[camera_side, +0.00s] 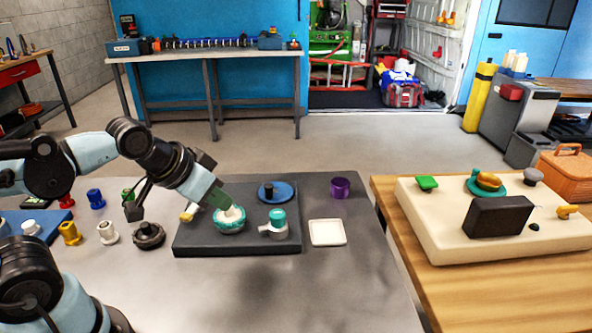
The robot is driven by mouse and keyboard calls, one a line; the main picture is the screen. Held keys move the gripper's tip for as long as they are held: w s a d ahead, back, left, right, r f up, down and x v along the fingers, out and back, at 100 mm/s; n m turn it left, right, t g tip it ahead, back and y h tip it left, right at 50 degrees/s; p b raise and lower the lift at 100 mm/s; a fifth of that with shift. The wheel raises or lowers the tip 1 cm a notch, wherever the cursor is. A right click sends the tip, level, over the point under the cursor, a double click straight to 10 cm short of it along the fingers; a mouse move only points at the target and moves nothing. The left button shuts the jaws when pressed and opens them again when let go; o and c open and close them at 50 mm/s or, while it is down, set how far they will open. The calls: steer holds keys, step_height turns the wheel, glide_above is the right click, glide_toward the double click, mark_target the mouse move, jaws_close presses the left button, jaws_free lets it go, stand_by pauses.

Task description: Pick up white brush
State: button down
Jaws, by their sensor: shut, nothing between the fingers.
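A round teal-rimmed piece (229,225) with a white top sits on the dark grey board (190,243). It may be the white brush, but I cannot tell for sure at this size. My gripper (220,199) reaches down from the left, its green end just above and touching or nearly touching the white top. It is shut and empty. The end of my gripper hides part of the board behind it. A white flanged piece (108,233) stands on the table to the left.
On the board are a blue disc (285,191) with a dark knob and a teal-topped grey piece (275,222). A purple cup (340,187) and a white square dish (327,233) are to the right. A black ring piece (148,236) is left. The front table is clear.

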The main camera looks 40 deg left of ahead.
steer(key=c, duration=0.9)
jaws_free()
steer(key=shift+a, duration=0.1)
steer(key=n+g+h, duration=0.2)
steer(key=n+h, duration=0.6)
steer(key=n, duration=1.3)
glide_toward(220, 216)
steer(key=w+d+r, duration=0.1)
steer(key=d+r, duration=0.1)
steer(key=s+a+n+t+h, duration=0.2)
steer(key=a+n+h, duration=0.1)
steer(key=a+n, duration=0.15)
steer(key=shift+m, duration=0.35)
steer(key=x, duration=0.7)
steer(key=f+x, duration=0.1)
steer(key=x, duration=0.3)
steer(key=shift+a, duration=0.1)
